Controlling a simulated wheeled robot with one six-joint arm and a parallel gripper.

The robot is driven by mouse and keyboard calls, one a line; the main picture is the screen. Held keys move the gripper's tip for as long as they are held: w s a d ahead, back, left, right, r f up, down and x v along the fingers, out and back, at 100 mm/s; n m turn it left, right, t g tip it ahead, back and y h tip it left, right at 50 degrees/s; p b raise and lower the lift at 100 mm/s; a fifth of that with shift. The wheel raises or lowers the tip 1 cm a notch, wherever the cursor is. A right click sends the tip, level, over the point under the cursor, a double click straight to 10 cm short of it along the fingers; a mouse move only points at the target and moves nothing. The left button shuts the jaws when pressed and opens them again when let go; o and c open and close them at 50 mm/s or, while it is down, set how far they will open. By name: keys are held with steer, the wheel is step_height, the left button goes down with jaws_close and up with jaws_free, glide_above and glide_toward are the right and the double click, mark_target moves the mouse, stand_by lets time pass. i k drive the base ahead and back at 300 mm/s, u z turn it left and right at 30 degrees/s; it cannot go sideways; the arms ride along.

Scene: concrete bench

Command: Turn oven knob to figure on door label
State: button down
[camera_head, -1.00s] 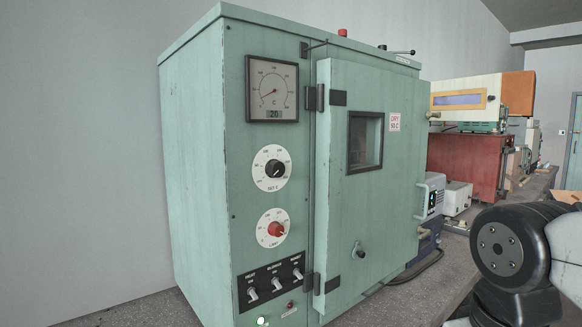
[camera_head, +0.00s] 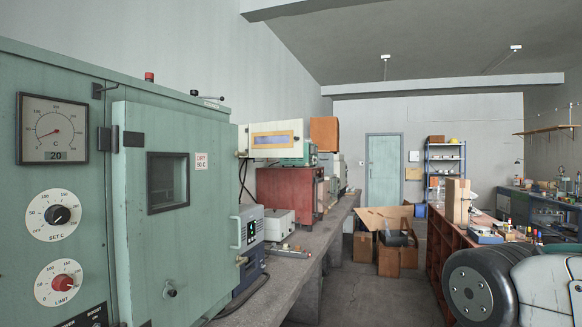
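The green oven (camera_head: 226,178) fills the left of the head view, cut off by the picture's edges. Its black SET C knob (camera_head: 61,215) sits on a white round dial at the far left. I cannot tell exactly which figure the knob points to. The door (camera_head: 133,230) is shut. The white door label (camera_head: 201,161) seems to read "DRY 50 C", in small print. A gauge (camera_head: 53,129) above the knob shows 20 in its lower window. My gripper is out of view; only part of my arm shows at the lower right.
A red LIMIT knob (camera_head: 63,283) sits below the SET C knob. A grey box (camera_head: 247,229) and a red cabinet (camera_head: 287,196) stand farther along the bench. Cardboard boxes (camera_head: 388,258) stand on the floor beyond; a second bench runs along the right.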

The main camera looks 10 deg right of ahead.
mark_target(56, 215)
steer(key=z, duration=0.5)
steer(key=k, duration=0.7)
steer(key=z, duration=0.75)
steer(key=i, duration=0.95)
steer(key=u, duration=0.6)
steer(key=i, duration=0.75)
steer(key=u, duration=1.35)
steer(key=i, duration=0.35)
steer(key=u, duration=0.25)
